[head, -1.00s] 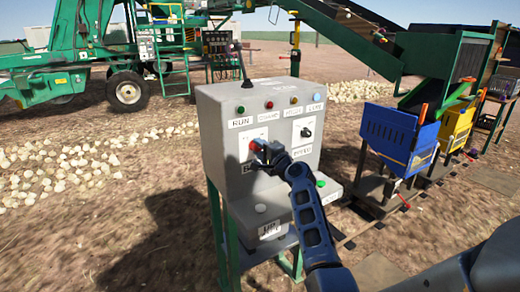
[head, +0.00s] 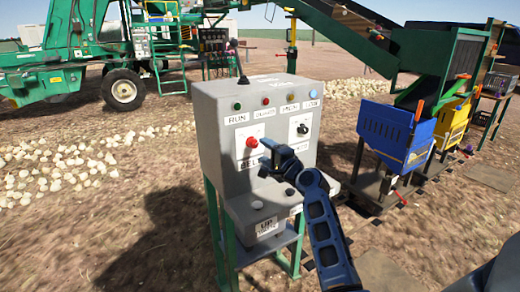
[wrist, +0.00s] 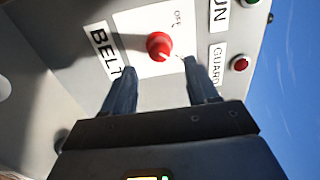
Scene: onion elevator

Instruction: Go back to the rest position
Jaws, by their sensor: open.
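My gripper (head: 268,162) is in front of the grey control box, to the right of and slightly below the red belt knob (head: 252,142) in the head view. In the wrist view my gripper (wrist: 160,82) has its two fingers spread apart with nothing between them. The red knob (wrist: 159,46) sits beyond the fingertips on a white plate with an "OFF" mark, beside the "BELT" label. The fingers look clear of the knob.
The control box (head: 222,165) stands on a green frame and carries a black knob (head: 302,130) and coloured lamps. Blue (head: 385,135) and yellow (head: 450,125) bins stand at right under a conveyor. A green machine (head: 70,60) and onion rows lie behind. Open soil lies at left.

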